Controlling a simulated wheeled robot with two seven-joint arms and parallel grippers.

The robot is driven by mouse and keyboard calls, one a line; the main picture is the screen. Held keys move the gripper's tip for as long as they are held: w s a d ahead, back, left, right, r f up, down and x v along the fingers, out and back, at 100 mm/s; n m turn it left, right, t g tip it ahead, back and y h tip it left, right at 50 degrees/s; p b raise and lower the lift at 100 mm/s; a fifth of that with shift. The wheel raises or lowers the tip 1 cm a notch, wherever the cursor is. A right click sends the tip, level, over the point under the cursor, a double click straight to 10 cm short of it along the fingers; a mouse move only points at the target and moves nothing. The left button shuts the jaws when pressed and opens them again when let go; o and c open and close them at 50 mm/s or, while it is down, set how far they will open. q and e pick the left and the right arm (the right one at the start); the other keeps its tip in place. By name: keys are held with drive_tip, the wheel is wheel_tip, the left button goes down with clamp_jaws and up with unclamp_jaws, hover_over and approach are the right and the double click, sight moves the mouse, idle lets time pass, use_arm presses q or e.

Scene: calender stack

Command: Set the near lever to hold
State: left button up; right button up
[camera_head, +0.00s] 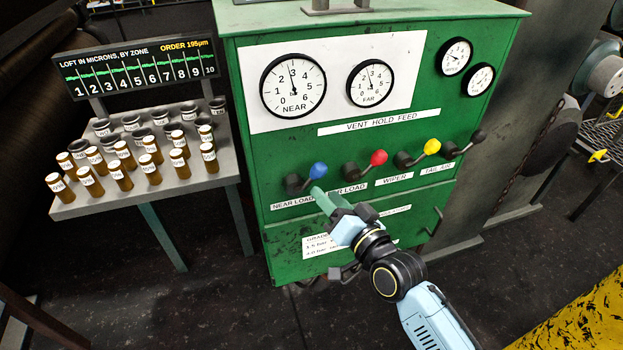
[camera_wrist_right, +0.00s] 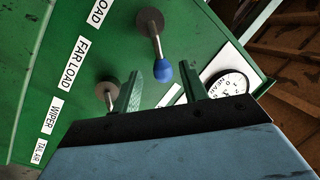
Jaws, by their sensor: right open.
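The near lever is the leftmost of the row in the head view, a dark hub and arm with a blue knob (camera_head: 318,170), above the NEAR LOAD label (camera_head: 292,202). Its arm points right and slightly up, much like the other levers. My right gripper (camera_head: 322,197) is open just below the blue knob, its green fingers partly blending with the cabinet. My left gripper is not in view.
The far-load lever has a red knob (camera_head: 379,157), just right of the blue one. Yellow (camera_head: 432,146) and black (camera_head: 479,135) knobs follow. A bottle table (camera_head: 140,190) stands left.

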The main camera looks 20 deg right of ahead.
sight(313, 180)
drive_tip(key=x, duration=0.7)
drive_tip(key=shift+w, duration=0.15)
drive_tip(key=shift+c, duration=0.4)
